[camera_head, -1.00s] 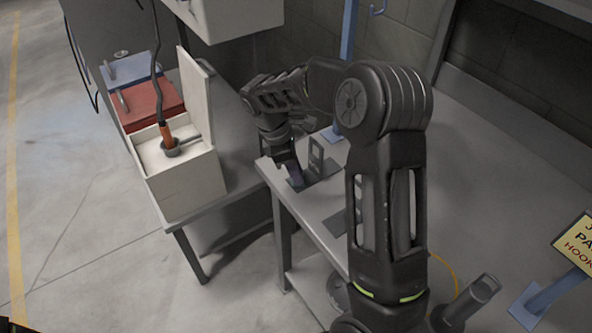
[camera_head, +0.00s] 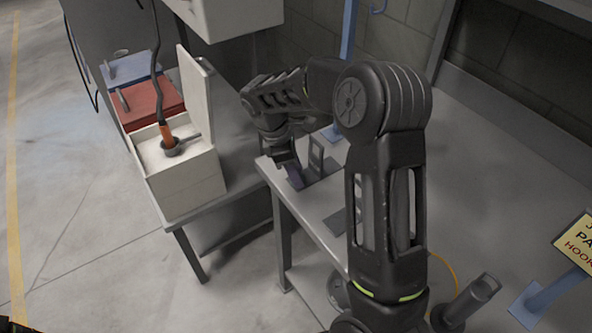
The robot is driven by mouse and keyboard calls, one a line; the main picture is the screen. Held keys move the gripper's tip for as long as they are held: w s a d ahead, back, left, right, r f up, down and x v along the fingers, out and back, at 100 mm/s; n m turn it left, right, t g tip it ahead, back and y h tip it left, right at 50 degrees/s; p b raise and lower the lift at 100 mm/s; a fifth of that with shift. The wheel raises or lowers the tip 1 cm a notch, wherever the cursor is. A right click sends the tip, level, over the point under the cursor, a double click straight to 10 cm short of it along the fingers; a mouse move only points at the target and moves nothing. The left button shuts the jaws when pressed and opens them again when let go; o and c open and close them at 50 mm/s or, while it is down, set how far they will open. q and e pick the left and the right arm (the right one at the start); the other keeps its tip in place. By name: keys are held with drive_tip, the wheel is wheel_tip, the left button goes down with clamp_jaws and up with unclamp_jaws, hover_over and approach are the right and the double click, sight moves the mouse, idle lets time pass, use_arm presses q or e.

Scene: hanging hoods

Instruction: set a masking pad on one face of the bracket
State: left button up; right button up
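The bracket (camera_head: 316,154) looks like a small grey upright plate with an opening, standing on a grey base on the narrow table. My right gripper (camera_head: 289,166) points down just left of it, apart from its upright plate. A small dark purple piece (camera_head: 296,179), which may be a masking pad, shows at the fingertips beside the bracket's left face. It is too small to tell whether the fingers grip it or whether it touches the bracket. My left gripper is not in view.
A blue post (camera_head: 349,35) rises behind the bracket. A yellow sign (camera_head: 580,245) stands at right.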

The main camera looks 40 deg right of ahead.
drive_tip(key=shift+o, duration=0.3)
drive_tip(key=shift+r, duration=0.1)
drive_tip(key=v, duration=0.7)
drive_tip(key=shift+r+b, duration=0.3)
drive_tip(key=shift+b, duration=0.1)
drive_tip(key=shift+w+a, duration=0.1)
